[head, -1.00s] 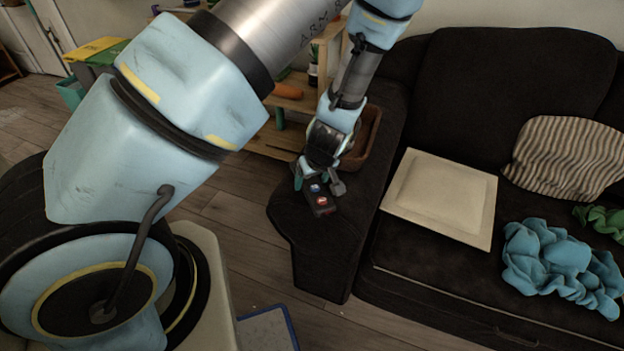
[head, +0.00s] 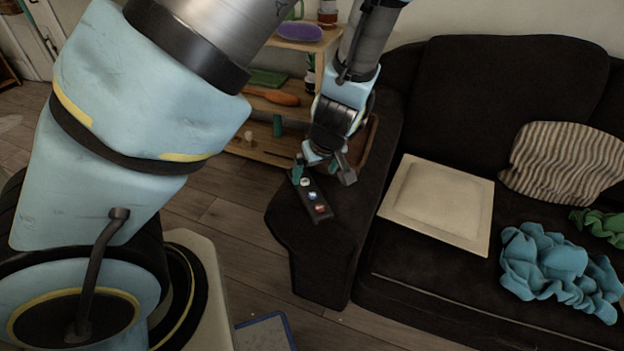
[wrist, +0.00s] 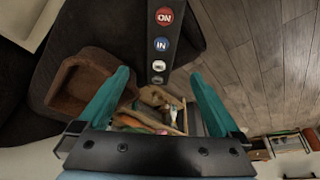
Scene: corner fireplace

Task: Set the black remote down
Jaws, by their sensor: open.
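The black remote (head: 311,197) lies on the dark sofa armrest (head: 283,211), with red, blue and white round buttons along its top. In the wrist view the remote (wrist: 159,50) runs from the top edge down to between the fingertips. My gripper (head: 322,173) is over the remote's far end in the head view. Its two teal fingers (wrist: 161,85) are spread apart, with a gap on each side of the remote. The far end of the remote is partly hidden by my gripper in the head view.
A brown basket (wrist: 82,84) sits on the armrest behind my gripper. A cream square panel (head: 437,204), a striped cushion (head: 563,162) and a crumpled blue cloth (head: 559,267) are on the sofa. A wooden shelf (head: 262,150) stands behind. Open floor lies left of the armrest.

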